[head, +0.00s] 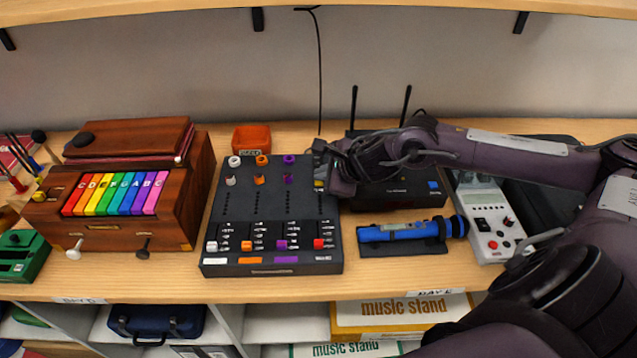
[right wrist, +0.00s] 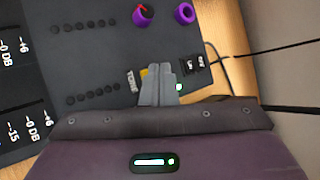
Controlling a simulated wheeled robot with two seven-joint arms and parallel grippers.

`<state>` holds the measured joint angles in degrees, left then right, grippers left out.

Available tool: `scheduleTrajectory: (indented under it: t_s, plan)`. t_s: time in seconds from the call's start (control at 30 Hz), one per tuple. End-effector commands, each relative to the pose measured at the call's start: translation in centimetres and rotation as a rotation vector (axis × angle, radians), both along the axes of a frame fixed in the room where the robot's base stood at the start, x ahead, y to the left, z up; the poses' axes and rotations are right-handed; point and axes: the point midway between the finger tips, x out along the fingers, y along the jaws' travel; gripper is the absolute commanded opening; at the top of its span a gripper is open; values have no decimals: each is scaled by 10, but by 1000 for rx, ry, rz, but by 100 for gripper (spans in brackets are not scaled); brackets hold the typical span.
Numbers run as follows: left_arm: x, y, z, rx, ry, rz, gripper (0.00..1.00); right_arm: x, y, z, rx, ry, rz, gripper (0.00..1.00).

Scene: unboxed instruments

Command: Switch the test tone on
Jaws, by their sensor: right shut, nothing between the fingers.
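The mixer (head: 270,215) is a dark sloped box with knobs on top and several coloured faders along its front. My right gripper (head: 325,182) is over the mixer's upper right corner. In the right wrist view, the right gripper (right wrist: 159,82) is shut and empty, its grey fingertips over a small yellow part (right wrist: 144,72) beside the "TONE" label (right wrist: 131,82). The fingertips partly cover the yellow part, so I cannot tell whether they touch it. A small green light (right wrist: 179,87) shows beside the fingers, near a black switch (right wrist: 190,66). My left gripper is not in view.
A black router (head: 400,195) with two antennas stands right of the mixer, and a blue microphone (head: 400,231) lies before it. A grey device (head: 490,228) sits further right. A wooden instrument with coloured keys (head: 120,205) is at left. An orange bin (head: 251,138) stands behind.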

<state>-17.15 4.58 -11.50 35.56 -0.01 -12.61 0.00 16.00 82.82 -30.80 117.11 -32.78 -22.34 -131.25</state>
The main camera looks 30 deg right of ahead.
Motion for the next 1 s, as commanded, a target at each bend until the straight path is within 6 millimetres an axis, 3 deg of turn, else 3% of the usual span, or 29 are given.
scheduleTrajectory:
  t_s: [1.0]
  plan:
    - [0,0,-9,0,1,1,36,0,0,-6,-1,0,1,0]
